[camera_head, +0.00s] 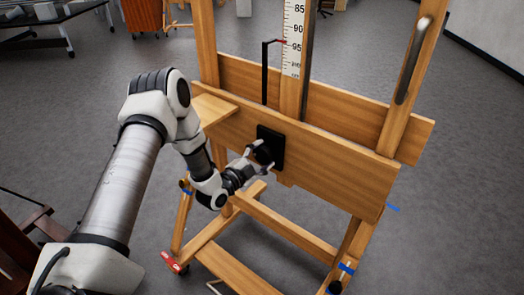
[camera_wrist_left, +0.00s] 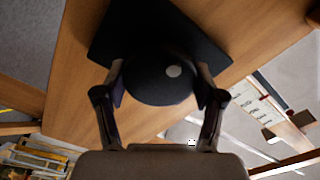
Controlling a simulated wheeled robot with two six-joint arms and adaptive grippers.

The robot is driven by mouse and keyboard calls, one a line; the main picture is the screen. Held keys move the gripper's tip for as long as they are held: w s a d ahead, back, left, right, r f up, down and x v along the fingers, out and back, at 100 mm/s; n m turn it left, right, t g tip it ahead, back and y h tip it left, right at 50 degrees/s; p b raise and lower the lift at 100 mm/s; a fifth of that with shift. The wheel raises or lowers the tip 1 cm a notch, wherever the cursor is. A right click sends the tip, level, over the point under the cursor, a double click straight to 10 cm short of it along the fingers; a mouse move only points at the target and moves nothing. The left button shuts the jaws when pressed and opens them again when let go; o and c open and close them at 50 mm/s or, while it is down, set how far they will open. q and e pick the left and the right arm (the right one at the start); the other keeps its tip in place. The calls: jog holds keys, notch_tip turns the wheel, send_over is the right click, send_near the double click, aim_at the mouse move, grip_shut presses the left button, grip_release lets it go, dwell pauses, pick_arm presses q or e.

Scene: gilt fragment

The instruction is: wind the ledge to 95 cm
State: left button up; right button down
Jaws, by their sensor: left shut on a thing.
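The wooden easel has a wide front board (camera_head: 340,165), which I take for the ledge. A black bent pointer (camera_head: 265,75) rises behind it. Its red tip (camera_head: 283,41) is at the white scale (camera_head: 291,58), between 90 and 95 and closer to 95. My left gripper (camera_head: 254,161) is shut on the round black knob (camera_wrist_left: 160,80), with a finger on each side. The knob has a pale dot on its face and sits in front of a black plate (camera_head: 275,140). My right gripper is not in view.
A small wooden shelf (camera_head: 214,108) sticks out at the easel's left, close to my left arm. The easel's lower beam (camera_head: 285,228) runs below the gripper. A brown wooden piece (camera_head: 25,240) stands at lower left. A dark table (camera_head: 50,22) is far off. Grey floor is open to the right.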

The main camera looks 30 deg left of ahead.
pick_arm(q)
jog(key=m+p, duration=0.2)
jog(key=m, duration=0.2)
jog(key=shift+r+p, duration=0.1)
jog(key=shift+p, duration=0.2)
jog(key=shift+m+p, duration=0.5)
jog(key=shift+m, duration=0.6)
jog(key=o, duration=1.2)
jog(key=shift+f, duration=0.2)
jog(key=shift+c, duration=0.2)
jog(key=s+a, duration=0.1)
jog(key=s, duration=1.1)
jog(key=shift+a, duration=0.1)
